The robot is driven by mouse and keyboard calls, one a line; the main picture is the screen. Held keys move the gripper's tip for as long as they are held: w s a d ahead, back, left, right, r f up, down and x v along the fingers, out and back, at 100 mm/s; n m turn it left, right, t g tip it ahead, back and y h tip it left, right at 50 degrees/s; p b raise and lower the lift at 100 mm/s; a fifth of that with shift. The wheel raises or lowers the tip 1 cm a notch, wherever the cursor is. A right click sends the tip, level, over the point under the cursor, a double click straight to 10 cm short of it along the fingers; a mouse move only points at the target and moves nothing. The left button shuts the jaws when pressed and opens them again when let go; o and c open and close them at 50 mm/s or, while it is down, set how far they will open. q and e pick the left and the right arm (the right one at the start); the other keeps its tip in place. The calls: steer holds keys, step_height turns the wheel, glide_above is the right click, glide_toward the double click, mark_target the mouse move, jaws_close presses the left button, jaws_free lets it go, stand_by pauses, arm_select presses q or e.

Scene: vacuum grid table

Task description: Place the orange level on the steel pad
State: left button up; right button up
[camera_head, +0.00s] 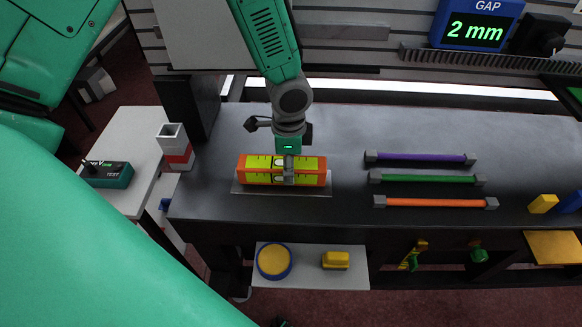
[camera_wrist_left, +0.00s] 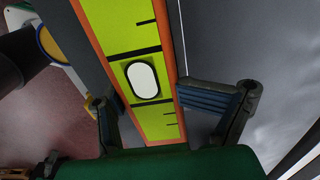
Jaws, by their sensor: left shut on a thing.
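The orange level (camera_head: 253,172) has yellow-green faces with black marks and lies lengthwise left to right in the head view. My left gripper (camera_head: 288,172) comes down from above and is shut across the level's middle. In the left wrist view the level (camera_wrist_left: 130,45) runs between the two fingers of the left gripper (camera_wrist_left: 166,105). The steel pad (camera_head: 284,194) is a thin grey plate on the dark table, directly under the level and mostly hidden by it. I cannot tell whether the level touches the pad or is slightly above it. My right gripper is not in view.
Purple (camera_head: 420,157), green (camera_head: 426,178) and orange (camera_head: 435,202) bars with grey ends lie to the right on the table (camera_head: 350,120). A display (camera_head: 476,25) reads "GAP 2 mm". A low shelf (camera_head: 305,276) holds a round yellow-and-blue thing (camera_head: 274,261) and a yellow block (camera_head: 336,260).

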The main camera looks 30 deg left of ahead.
arm_select(q)
steer(key=shift+a+f, duration=0.2)
steer(key=shift+f, duration=0.45)
steer(key=shift+w+a, duration=0.1)
steer(key=o, duration=2.1)
steer(key=shift+d, duration=0.3)
steer(key=shift+d+r, duration=0.1)
steer(key=shift+d, duration=0.1)
steer(key=shift+a, duration=0.15)
